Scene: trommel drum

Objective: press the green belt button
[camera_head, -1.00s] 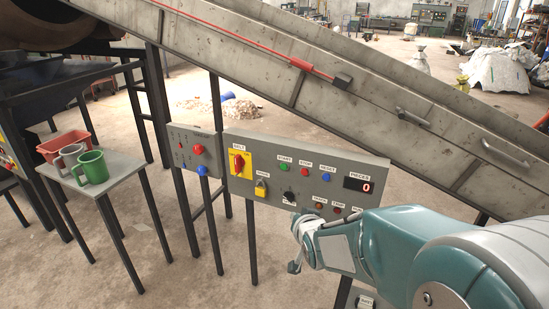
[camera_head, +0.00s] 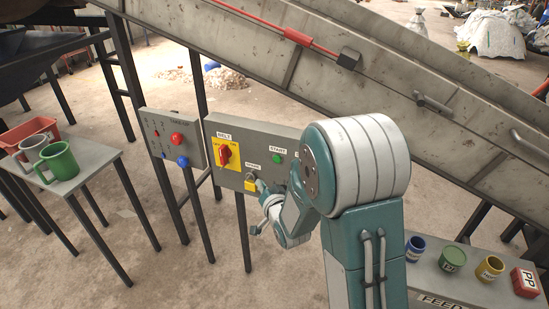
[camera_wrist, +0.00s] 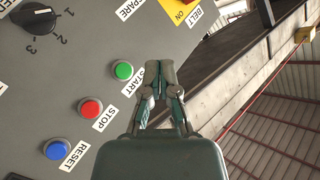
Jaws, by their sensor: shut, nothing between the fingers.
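The green button (camera_head: 276,159) labelled START sits on the grey belt control panel (camera_head: 226,178). It also shows in the wrist view (camera_wrist: 123,70), with a red STOP button (camera_wrist: 91,108) and a blue RESET button (camera_wrist: 58,149) in line below it. My gripper (camera_wrist: 160,72) is shut and empty. In the head view my arm hides the panel's right part.
A red switch on a yellow plate (camera_head: 226,155) and a padlock (camera_head: 251,183) are left of the button. A smaller panel (camera_head: 160,137) stands further left. The conveyor frame (camera_head: 390,97) slopes above. A shelf with cans (camera_head: 453,258) is at lower right.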

